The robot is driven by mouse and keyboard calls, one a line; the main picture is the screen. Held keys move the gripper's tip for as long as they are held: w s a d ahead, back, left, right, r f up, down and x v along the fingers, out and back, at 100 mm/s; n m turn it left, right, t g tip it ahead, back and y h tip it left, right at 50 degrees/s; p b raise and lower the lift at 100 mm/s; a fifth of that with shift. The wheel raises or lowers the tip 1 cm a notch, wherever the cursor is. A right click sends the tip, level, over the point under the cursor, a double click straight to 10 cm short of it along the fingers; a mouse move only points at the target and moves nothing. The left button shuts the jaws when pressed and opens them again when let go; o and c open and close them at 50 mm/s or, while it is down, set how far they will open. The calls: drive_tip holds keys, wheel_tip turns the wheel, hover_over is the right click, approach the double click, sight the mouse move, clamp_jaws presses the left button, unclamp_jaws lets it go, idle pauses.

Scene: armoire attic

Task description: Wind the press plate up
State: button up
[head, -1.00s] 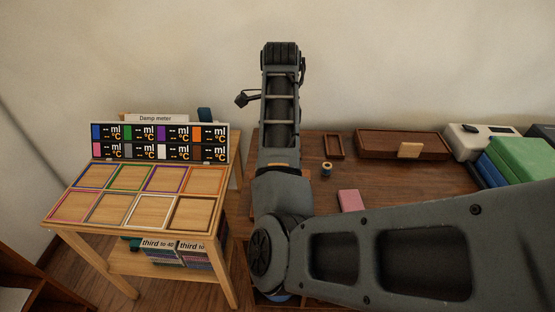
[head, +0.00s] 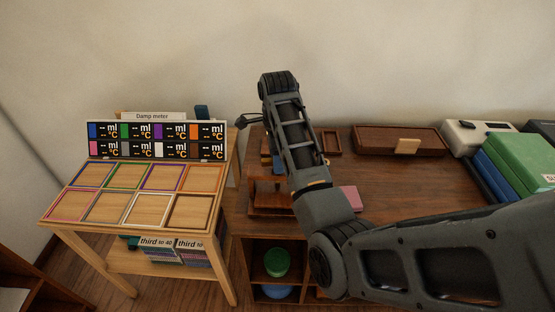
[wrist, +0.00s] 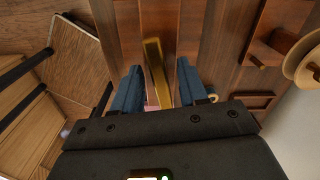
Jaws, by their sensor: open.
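A brown wooden press (head: 268,198) stands at the left end of the dark wooden desk, partly hidden by my arm. In the wrist view a narrow brass bar (wrist: 157,72) stands out against brown wood, between the two blue-grey fingers of my gripper (wrist: 160,88). The fingers are open, with a gap visible on each side of the bar; I cannot tell its height relative to the fingertips. The press plate cannot be made out clearly. In the head view my arm hides most of the gripper.
A pink block (head: 351,198), a wooden box (head: 398,140) and green and blue boxes (head: 520,158) are on the desk. A pale wheel (wrist: 303,60) is at the wrist view's right.

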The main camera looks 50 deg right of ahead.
drive_tip(key=shift+f, duration=0.4)
clamp_jaws()
